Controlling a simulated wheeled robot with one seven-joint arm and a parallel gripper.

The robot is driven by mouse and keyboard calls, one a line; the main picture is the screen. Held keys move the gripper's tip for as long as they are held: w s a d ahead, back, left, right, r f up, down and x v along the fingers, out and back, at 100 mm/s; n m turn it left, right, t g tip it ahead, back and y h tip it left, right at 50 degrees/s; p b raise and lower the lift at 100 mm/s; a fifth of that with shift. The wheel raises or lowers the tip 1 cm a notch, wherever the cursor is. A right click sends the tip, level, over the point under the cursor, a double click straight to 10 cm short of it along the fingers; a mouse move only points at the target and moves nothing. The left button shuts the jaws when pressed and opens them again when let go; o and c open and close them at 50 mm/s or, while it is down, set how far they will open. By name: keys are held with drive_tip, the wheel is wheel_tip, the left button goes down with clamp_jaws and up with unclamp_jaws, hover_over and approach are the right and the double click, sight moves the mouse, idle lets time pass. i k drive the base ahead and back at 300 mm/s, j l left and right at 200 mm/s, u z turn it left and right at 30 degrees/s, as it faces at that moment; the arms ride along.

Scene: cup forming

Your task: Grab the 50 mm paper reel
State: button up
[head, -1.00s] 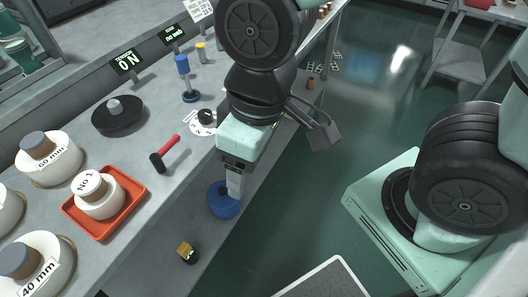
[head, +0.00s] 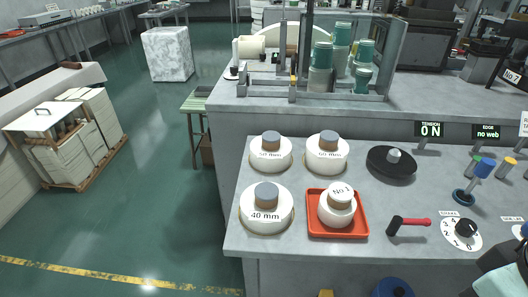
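The 50 mm paper reel (head: 270,157) is a white roll with a brown core and grey top. It stands at the back left of the grey bench in the head view, its label small and partly blurred. A similar 60 mm reel (head: 326,158) stands to its right. The 40 mm reel (head: 265,214) stands in front of it, near the bench's left edge. Only a mint-and-black part of my arm shows at the bottom right corner, far from the reels. My gripper's fingers are out of the picture.
A red tray (head: 315,233) holds a reel marked No 1 (head: 337,211). Green-capped cylinders (head: 321,68) stand behind.

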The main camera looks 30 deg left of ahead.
sight(271, 152)
drive_tip(key=u, duration=1.15)
drive_tip(key=i+j+z, duration=0.65)
drive_tip(key=j+z, duration=0.25)
drive_tip(key=l, duration=0.15)
